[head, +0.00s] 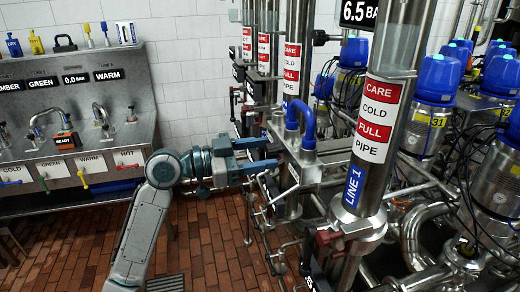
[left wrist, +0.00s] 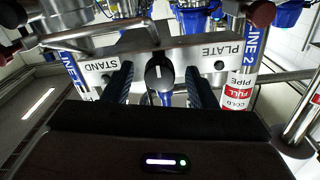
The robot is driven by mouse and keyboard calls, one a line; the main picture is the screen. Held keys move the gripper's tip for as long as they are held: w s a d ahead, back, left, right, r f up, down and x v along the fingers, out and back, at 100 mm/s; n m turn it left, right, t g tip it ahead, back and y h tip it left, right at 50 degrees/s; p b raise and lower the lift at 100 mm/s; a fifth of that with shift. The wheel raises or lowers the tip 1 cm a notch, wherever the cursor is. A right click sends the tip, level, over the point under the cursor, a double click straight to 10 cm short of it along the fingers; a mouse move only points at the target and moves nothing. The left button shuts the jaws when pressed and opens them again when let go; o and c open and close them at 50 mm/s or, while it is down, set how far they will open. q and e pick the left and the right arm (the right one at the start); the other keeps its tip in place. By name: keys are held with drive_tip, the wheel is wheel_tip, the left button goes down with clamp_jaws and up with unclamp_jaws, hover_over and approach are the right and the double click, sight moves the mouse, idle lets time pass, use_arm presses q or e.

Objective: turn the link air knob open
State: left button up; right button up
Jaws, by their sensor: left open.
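A round black knob (left wrist: 158,73) with a pale pointer mark sits on a metal plate (left wrist: 100,66) between the upside-down words STAND and PLATE in the left wrist view. I cannot read a link air label on it. My left gripper (left wrist: 158,85) is open, with one dark finger on each side of the knob and visible gaps between. The fingers do not grip it. In the head view my left gripper (head: 277,153) points right at the pipework beside LINE 1. The knob cannot be made out there. My right gripper is not in view.
The LINE 1 pipe (head: 376,115) with its CARE COLD FULL PIPE label stands right of the gripper. A blue curved handle (head: 302,120) rises just above the fingers. A counter (head: 70,155) with taps is at left. Tiled floor (head: 215,235) is open below the arm.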

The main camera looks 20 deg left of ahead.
use_arm(q)
drive_tip(key=shift+c, duration=0.4)
drive_tip(key=c, duration=0.9)
